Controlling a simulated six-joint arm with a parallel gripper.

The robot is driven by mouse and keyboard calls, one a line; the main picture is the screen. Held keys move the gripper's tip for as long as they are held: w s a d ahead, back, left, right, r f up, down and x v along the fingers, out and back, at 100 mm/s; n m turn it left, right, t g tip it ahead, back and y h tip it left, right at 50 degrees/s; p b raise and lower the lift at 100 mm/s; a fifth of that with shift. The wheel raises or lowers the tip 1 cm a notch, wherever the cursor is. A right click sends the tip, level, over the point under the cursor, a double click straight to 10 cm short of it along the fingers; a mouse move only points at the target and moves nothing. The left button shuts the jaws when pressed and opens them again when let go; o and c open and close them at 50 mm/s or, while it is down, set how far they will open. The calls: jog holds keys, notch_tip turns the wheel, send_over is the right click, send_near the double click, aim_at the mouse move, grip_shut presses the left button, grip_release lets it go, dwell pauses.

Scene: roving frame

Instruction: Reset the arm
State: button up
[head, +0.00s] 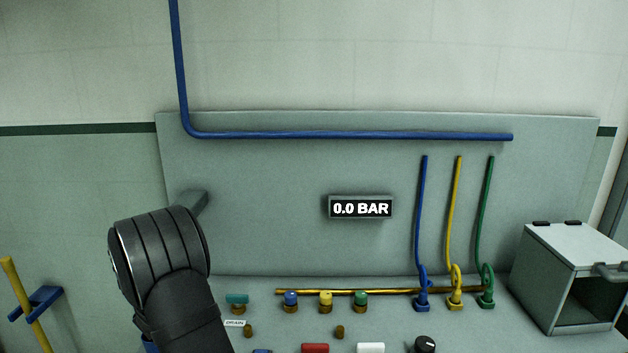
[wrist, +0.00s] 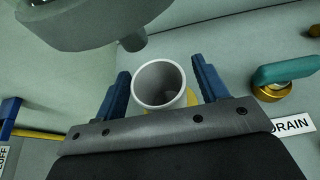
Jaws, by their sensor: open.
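In the wrist view my gripper (wrist: 160,82) is open, its two blue fingers standing apart. A round pale-rimmed hollow cup or tube end (wrist: 161,84) shows between the fingers, with gaps to either side; I see no finger touching it. A bit of yellow shows beside it. In the head view my dark arm rises at lower left, in front of the panel; the gripper's fingers are not clearly seen there.
A teal valve handle (head: 237,299) sits by the DRAIN label (head: 234,323). Coloured knobs (head: 325,300), hoses (head: 453,220), a display reading 0.0 BAR (head: 360,208) and an open-fronted box (head: 575,285) lie right. A yellow rod (head: 17,300) stands left. A grey fitting (wrist: 90,20) overhangs the gripper.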

notch_tip(320, 180, up, 3)
jog(key=shift+s+r, duration=0.1)
jog(key=shift+s+d+r, duration=0.1)
jog(key=shift+s+d, duration=0.2)
jog(key=shift+s, duration=0.1)
jog(key=shift+s+d+m, duration=0.1)
jog(key=shift+m, duration=0.2)
